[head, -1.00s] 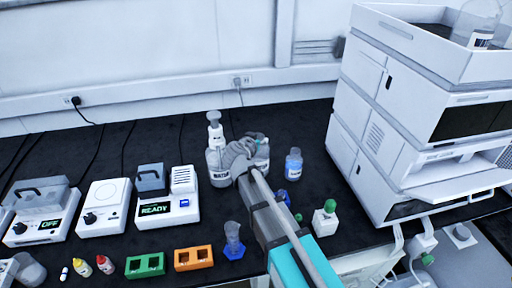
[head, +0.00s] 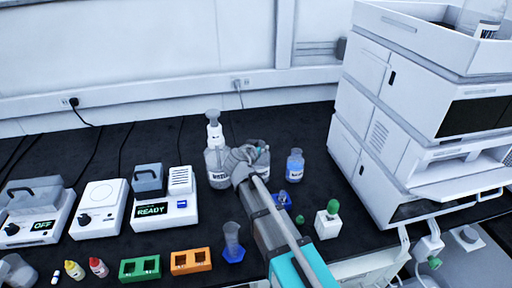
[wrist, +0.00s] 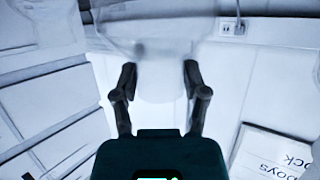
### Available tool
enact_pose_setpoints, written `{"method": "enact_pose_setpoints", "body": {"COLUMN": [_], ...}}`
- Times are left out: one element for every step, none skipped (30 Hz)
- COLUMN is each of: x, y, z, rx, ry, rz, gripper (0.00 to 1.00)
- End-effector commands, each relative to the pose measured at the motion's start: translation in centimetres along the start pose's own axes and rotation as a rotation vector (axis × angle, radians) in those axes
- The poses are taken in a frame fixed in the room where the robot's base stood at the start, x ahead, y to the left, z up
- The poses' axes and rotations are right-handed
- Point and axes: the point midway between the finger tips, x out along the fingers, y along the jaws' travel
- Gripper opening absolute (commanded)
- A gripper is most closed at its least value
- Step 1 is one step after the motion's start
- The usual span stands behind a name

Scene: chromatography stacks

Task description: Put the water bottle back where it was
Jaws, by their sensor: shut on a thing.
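A clear water bottle (head: 218,178) with a dark-lettered label and a pale top stands out at the middle of the head view, above the black bench area. My gripper (head: 238,157) is at its right side and partly covers it. In the wrist view, my two fingers (wrist: 158,82) are closed on a pale, see-through body that fills the top middle. Its label does not show there. I cannot tell whether the bottle touches the bench. Another clear bottle (head: 263,160) is partly hidden behind my gripper.
A blue-liquid bottle (head: 295,165) and a green-capped bottle (head: 328,221) stand to the right. The white instrument stack (head: 378,130) rises at the right, with a labelled bottle (head: 482,20) in its top tray. A READY device (head: 165,208) stands left. Orange (head: 191,261) and green racks (head: 140,269) are in front.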

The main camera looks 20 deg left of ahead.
Motion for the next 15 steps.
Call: {"method": "enact_pose_setpoints", "body": {"x": [0.09, 0.11, 0.07, 0.06, 0.07, 0.06, 0.06, 0.06, 0.06, 0.06, 0.06, 0.06, 0.06, 0.06, 0.06], "y": [0.0, 0.0, 0.01, 0.01, 0.0, 0.0, 0.0, 0.0, 0.0, 0.0, 0.0, 0.0, 0.0, 0.0, 0.0], "z": [0.19, 0.26, 0.16, 0.15, 0.15, 0.15, 0.15, 0.15, 0.15, 0.15, 0.15, 0.15, 0.15, 0.15, 0.15], "rx": [-0.001, -0.001, 0.0, 0.0, 0.0, 0.0, 0.0, 0.0, 0.0, 0.0, 0.0, 0.0, 0.0, 0.0, 0.0], "ry": [0.001, 0.001, 0.0, 0.0, 0.0, 0.0, 0.0, 0.0, 0.0, 0.0, 0.0, 0.0, 0.0, 0.0, 0.0], "rz": [0.0, 0.0, 0.0, 0.0, 0.0, 0.0, 0.0, 0.0, 0.0, 0.0, 0.0, 0.0, 0.0, 0.0, 0.0], "gripper": [0.0, 0.0, 0.65, 0.71, 0.76, 0.84, 0.89, 0.92, 0.92, 0.92, 0.92, 0.92, 0.92, 0.92, 0.92]}}
